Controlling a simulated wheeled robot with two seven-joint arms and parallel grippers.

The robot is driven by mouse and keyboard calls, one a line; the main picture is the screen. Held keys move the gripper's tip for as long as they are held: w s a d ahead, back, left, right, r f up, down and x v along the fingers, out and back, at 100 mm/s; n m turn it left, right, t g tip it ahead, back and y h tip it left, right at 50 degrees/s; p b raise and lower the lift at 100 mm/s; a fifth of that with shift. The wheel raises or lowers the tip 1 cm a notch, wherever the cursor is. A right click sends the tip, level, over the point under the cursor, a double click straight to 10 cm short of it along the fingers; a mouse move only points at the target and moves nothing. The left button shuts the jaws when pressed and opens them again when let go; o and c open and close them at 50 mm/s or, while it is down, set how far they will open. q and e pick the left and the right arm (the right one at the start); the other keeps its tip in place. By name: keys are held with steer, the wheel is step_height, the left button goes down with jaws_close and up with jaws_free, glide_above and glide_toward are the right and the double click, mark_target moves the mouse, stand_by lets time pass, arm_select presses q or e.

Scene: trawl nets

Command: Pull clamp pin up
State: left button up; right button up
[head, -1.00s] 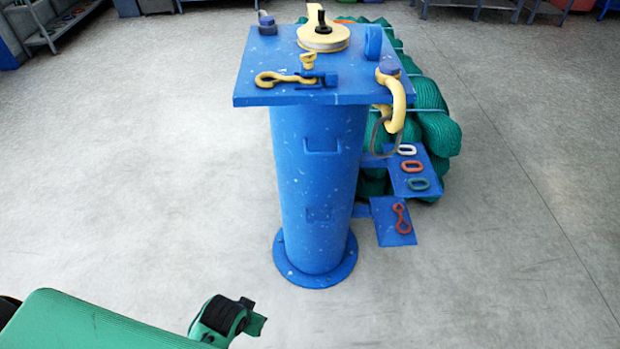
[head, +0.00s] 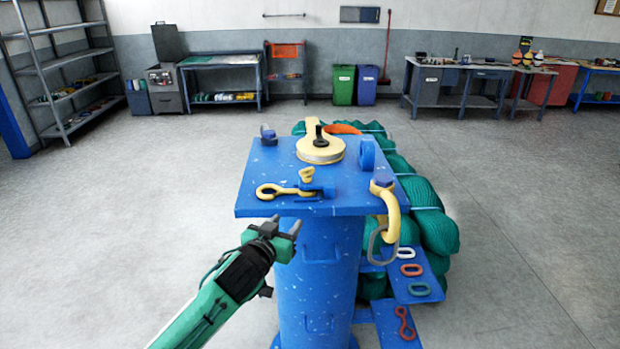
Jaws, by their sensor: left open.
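The clamp pin (head: 307,174) has a yellow head and stands upright in a small dark-blue clamp (head: 318,190) at the front edge of the blue pedestal top (head: 255,180). A yellow hook-shaped link (head: 277,191) lies left of the clamp, its right end reaching into it. My left gripper (head: 283,225) is open and empty, in front of and a little below the front left edge of the top, pointing up and right. It is apart from the pin. My right gripper is not in view.
A yellow sheave (head: 320,149) with a black pin, a blue ring (head: 367,153) and a yellow hook (head: 388,210) sit on or at the top's edges. Green netting (head: 425,200) lies behind right. Shelves with links (head: 412,269) stick out right. The floor left is clear.

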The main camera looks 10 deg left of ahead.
arm_select(q)
steer(key=t+h, duration=0.1)
steer(key=t, duration=0.1)
glide_toward(310, 173)
steer(key=s+a, duration=0.1)
steer(key=s, duration=0.1)
steer(key=w+p, duration=0.1)
steer(key=w, duration=0.3)
steer(key=w+d+p, duration=0.1)
steer(key=w+p, duration=0.1)
steer(key=w, duration=0.2)
steer(key=w+d+p, duration=0.1)
steer(key=w, duration=0.4)
steer(key=shift+f+p, duration=0.25)
steer(key=shift+p, duration=0.15)
steer(key=shift+w+f, duration=0.1)
steer(key=shift+w, duration=0.3)
steer(key=shift+c, duration=0.4)
